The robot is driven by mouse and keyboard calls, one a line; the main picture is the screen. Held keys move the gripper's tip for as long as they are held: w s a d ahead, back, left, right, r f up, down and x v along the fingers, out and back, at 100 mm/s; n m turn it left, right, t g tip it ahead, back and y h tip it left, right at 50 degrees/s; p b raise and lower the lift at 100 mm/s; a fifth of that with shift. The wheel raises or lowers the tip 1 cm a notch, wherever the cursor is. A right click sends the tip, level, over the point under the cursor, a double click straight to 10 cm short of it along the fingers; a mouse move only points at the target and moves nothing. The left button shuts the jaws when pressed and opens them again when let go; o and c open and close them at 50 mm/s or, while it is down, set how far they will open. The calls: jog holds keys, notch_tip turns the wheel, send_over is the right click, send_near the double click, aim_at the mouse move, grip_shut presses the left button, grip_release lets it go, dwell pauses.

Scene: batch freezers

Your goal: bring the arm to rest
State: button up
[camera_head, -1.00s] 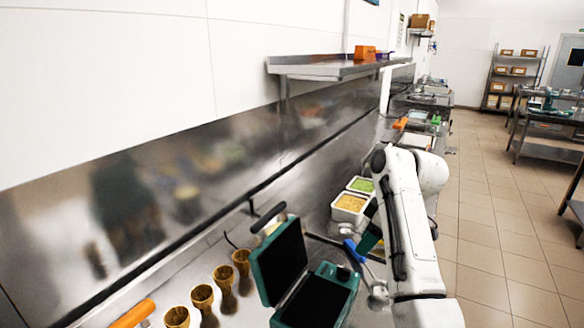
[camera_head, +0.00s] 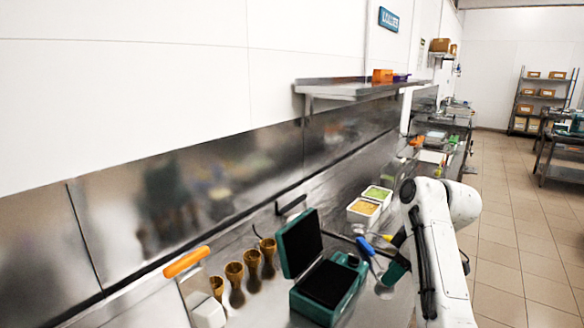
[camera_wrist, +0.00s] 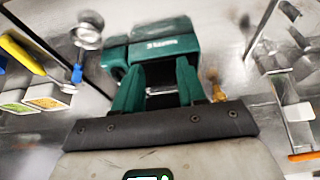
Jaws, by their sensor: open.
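My arm (camera_head: 436,245) is folded at the right side of the head view, over the edge of the steel counter. My gripper (camera_wrist: 160,72) shows in the wrist view with its two green fingers apart and nothing between them. A green case (camera_wrist: 150,48) lies beyond the fingertips in the wrist view. In the head view the same case (camera_head: 325,290) stands open on the counter, left of my arm.
Several brown cones (camera_head: 252,265) stand left of the case, near an orange-handled tool (camera_head: 186,262). White tubs with yellow (camera_head: 363,208) and green contents stand behind. A blue-handled tool (camera_head: 365,246) lies beside my arm. The tiled floor (camera_head: 510,240) at right is clear.

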jog(key=s+d+f+m+h, duration=0.25)
jog(key=s+f+m, duration=0.35)
jog(key=s+f, duration=1.45)
jog(key=s+d+f+m, duration=0.1)
jog(key=s+f+m, duration=0.1)
jog(key=s, duration=1)
jog(key=s+f+m+g+h, duration=0.1)
jog(key=s+m, duration=0.2)
jog(key=s, duration=1)
jog(key=shift+s+d+f+m+g, duration=0.25)
jog(key=shift+d+f+m+g, duration=0.05)
jog(key=shift+d+f, duration=0.1)
jog(key=shift+o, duration=0.2)
